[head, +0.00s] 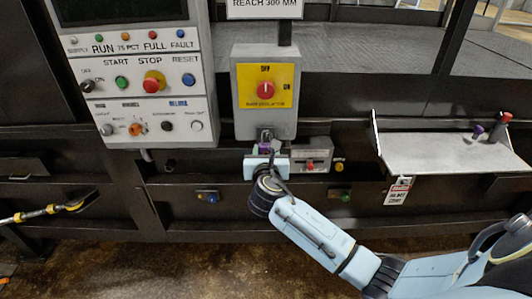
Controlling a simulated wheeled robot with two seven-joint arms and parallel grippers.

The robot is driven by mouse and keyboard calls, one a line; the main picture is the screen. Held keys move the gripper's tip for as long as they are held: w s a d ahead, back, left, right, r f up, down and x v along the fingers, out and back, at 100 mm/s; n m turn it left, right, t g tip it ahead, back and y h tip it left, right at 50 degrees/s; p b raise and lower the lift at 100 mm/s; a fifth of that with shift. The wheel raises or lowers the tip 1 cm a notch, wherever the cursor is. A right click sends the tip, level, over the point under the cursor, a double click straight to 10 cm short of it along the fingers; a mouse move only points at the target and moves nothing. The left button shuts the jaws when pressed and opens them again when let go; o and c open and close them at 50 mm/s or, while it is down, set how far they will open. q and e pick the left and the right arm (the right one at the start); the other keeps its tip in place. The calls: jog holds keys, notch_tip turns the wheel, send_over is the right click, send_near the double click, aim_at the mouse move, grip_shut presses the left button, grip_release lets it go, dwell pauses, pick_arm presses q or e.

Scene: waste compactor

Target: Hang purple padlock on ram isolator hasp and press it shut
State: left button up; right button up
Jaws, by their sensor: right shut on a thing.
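The ram isolator (265,92) is a grey box with a yellow plate and a red rotary knob pointing toward OFF. Its metal hasp (266,135) sticks out below the box. My right gripper (266,159) is directly below the hasp, shut on the purple padlock (264,148). Only a small part of the padlock shows between the fingers. It is right at the hasp's lower end, but I cannot tell whether its shackle is through the hasp or closed. My left gripper is not in view.
A control panel (140,75) with several buttons stands at the left. A grey shelf (430,155) at the right holds a small purple item (478,131) and a red-topped item (504,120). A small grey box with a red control (310,158) sits close right of my gripper.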

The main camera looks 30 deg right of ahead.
jog(key=shift+r+x, duration=0.15)
jog(key=shift+x, duration=0.7)
jog(key=shift+r+x, duration=0.1)
jog(key=shift+x, duration=0.8)
jog(key=shift+f, duration=0.2)
dwell(0.5)
jog(key=o, duration=1)
jog(key=shift+c, duration=0.6)
jog(key=shift+p+v, duration=1.2)
jog(key=shift+s+a+r, duration=0.1)
jog(key=shift+s+a, duration=0.25)
jog(key=shift+s, duration=0.2)
jog(key=shift+v, duration=1.65)
